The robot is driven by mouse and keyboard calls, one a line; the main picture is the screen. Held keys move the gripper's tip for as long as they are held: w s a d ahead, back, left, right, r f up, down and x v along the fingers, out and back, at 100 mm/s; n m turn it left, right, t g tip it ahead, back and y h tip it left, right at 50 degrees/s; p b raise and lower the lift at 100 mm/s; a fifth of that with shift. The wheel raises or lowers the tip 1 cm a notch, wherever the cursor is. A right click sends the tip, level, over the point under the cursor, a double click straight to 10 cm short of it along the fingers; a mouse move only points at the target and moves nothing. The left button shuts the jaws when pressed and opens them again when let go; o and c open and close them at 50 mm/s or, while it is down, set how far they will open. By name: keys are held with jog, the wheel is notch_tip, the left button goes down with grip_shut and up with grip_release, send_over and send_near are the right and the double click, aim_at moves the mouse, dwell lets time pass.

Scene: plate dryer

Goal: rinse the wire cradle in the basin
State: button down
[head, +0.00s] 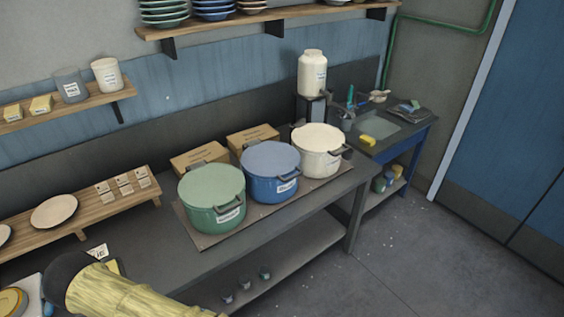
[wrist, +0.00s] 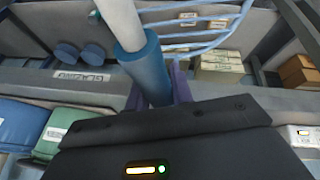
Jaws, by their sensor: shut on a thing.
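My gripper (wrist: 157,90) shows in the wrist view, its purple fingers shut around a thick blue grip (wrist: 153,65) with a white shaft above it. Light blue curved wires, apparently the wire cradle (wrist: 200,24), lie right behind the grip; the join between them is hidden. In the head view neither my gripper nor the cradle shows; only my yellow-sleeved arm shows at the lower left. What looks like the basin (head: 385,127) is a grey recess in the blue stand at the right back, far from my arm.
Green (head: 212,197), blue (head: 270,171) and cream (head: 319,150) pots stand on the counter between my arm and the blue stand. A yellow sponge (head: 367,140) lies by the basin, and a white canister (head: 312,73) stands behind. The floor (head: 440,255) at right is clear.

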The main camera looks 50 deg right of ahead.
notch_tip(320, 180, down, 10)
jog(key=b, duration=0.9)
jog(key=shift+d, duration=0.1)
